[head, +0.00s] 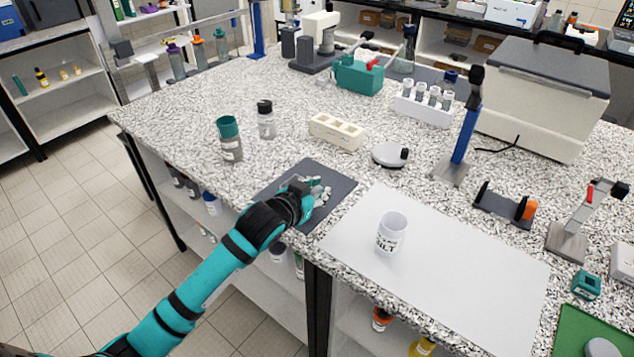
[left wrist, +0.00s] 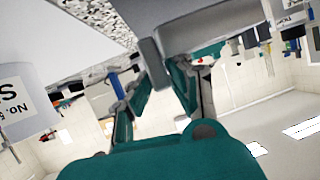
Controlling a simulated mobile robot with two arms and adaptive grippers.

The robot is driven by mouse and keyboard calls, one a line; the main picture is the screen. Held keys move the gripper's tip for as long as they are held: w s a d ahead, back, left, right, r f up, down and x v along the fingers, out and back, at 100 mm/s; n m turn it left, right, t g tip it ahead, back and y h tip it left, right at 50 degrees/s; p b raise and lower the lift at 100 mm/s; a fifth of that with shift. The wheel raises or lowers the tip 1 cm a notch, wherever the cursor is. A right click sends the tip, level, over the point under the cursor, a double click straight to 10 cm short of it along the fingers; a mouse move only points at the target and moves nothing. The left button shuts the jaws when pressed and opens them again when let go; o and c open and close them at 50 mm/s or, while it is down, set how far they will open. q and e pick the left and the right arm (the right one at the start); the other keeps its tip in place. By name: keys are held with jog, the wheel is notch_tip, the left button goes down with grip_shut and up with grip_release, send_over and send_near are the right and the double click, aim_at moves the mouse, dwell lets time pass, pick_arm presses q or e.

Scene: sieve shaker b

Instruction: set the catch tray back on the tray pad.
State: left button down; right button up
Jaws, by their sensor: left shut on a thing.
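The dark grey tray pad (head: 318,169) lies flat on the speckled counter near its front edge. My left gripper (head: 310,190) is over the pad, with its arm reaching in from lower left. In the left wrist view the fingers (left wrist: 155,88) are shut on a grey upright piece (left wrist: 150,62), which looks like the catch tray's grip. A broad grey surface (left wrist: 205,18) lies beyond it; I cannot tell whether this is tray or pad. The gripper hides most of the tray in the head view, so contact with the pad is unclear. My right gripper is not in view.
A white sheet (head: 450,270) with a labelled white cup (head: 391,233) lies right of the pad. A round grey lid (head: 390,155), a cream block (head: 338,131) and two jars (head: 230,140) (head: 265,119) stand behind it. Bare counter lies left of the pad.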

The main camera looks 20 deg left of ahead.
pick_arm(q)
jog(key=w, duration=0.2)
jog(key=w+a, duration=0.1)
jog(key=w, duration=0.3)
jog(key=shift+w+a+f+p, duration=0.1)
jog(key=shift+a+f+p, duration=0.15)
jog(key=shift+f+p, duration=0.1)
notch_tip(320, 180, down, 3)
jog(key=shift+r+p, duration=0.2)
jog(key=shift+p, duration=0.15)
jog(key=shift+f, duration=0.45)
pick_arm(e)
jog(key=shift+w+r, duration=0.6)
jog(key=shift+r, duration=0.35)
pick_arm(q)
jog(key=shift+f, duration=0.1)
jog(key=c, duration=1.2)
grip_release()
jog(key=shift+c, duration=0.2)
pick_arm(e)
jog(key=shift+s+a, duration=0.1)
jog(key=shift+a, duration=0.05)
pick_arm(q)
jog(key=b+v, duration=0.1)
jog(key=v, duration=1.1)
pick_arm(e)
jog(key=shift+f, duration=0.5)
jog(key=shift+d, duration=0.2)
